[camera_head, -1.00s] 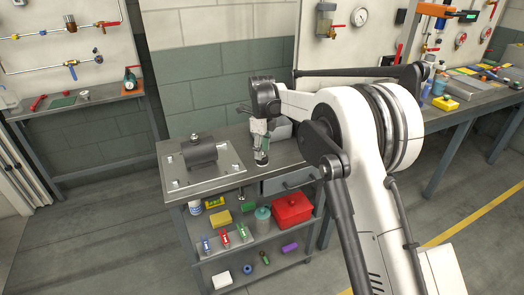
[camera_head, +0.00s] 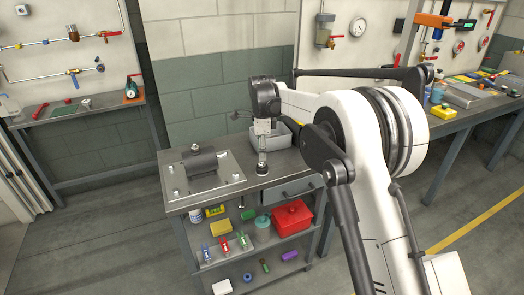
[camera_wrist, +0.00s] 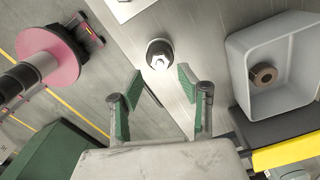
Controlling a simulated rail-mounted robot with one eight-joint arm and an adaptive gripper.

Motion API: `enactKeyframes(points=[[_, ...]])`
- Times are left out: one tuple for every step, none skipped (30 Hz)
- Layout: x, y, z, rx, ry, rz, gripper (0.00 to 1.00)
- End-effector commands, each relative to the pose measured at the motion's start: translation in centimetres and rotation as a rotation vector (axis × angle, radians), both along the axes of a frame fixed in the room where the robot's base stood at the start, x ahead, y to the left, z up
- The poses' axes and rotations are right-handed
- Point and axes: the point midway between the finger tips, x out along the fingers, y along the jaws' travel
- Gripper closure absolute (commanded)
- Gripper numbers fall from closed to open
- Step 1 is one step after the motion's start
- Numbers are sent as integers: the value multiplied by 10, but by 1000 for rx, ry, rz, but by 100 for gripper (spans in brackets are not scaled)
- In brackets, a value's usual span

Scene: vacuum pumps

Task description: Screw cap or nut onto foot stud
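A dark round foot with a bright metal hex piece and stud (camera_wrist: 159,54) stands on the bench top in the wrist view. It also shows in the head view (camera_head: 262,168), near the bench's front edge. My gripper (camera_wrist: 160,82) is open, its two green-padded fingers apart and empty. The foot lies just beyond the fingertips, roughly centred between them; the remaining height cannot be told. In the head view my gripper (camera_head: 263,148) is above the foot. A brown ring-shaped nut or cap (camera_wrist: 263,75) lies in a grey bin (camera_wrist: 310,45) at the right.
Shelves below hold a red box (camera_head: 291,217) and several small items. A pink disc (camera_wrist: 60,50) shows left in the wrist view.

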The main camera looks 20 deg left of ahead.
Motion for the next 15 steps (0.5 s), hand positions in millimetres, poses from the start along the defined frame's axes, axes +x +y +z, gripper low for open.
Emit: enactKeyframes(points=[[0,0,0,0,0,98,64],[0,0,0,0,0,162,64],[0,0,0,0,0,246,64],[0,0,0,0,0,310,64],[0,0,0,0,0,373,64],[0,0,0,0,0,458,64],[0,0,0,0,0,521,64],[0,0,0,0,0,585,64],[0,0,0,0,0,670,64],[0,0,0,0,0,733,64],[0,0,0,0,0,797,64],[0,0,0,0,0,882,64],[0,0,0,0,0,946,64],[0,0,0,0,0,1009,64],[0,0,0,0,0,1094,64]])
